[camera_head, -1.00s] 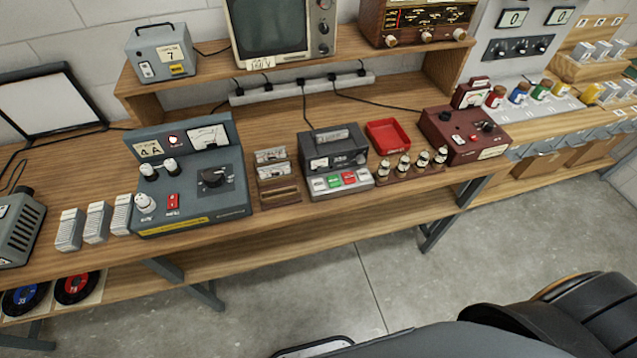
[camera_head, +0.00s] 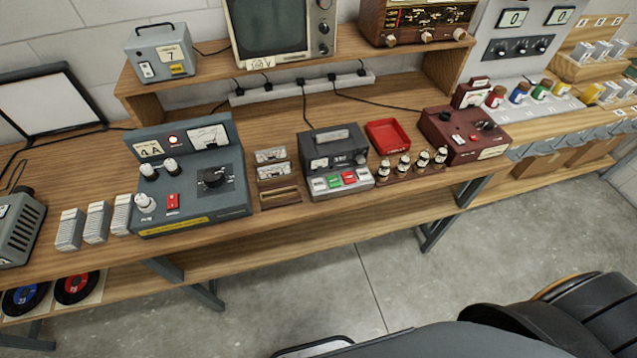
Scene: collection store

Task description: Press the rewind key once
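A dark grey recorder (camera_head: 334,148) with a handle and a small meter stands on the wooden bench, right of the middle of the bench top. Along its front is a light grey key strip (camera_head: 342,191) with a pale key (camera_head: 319,184) at the left, a green key (camera_head: 334,181), a red key (camera_head: 348,177) and another pale key (camera_head: 363,174) at the right. The key labels are too small to read, so I cannot tell which is rewind. Nothing touches the keys. Neither of my grippers is in view.
A shelf (camera_head: 300,80) runs behind.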

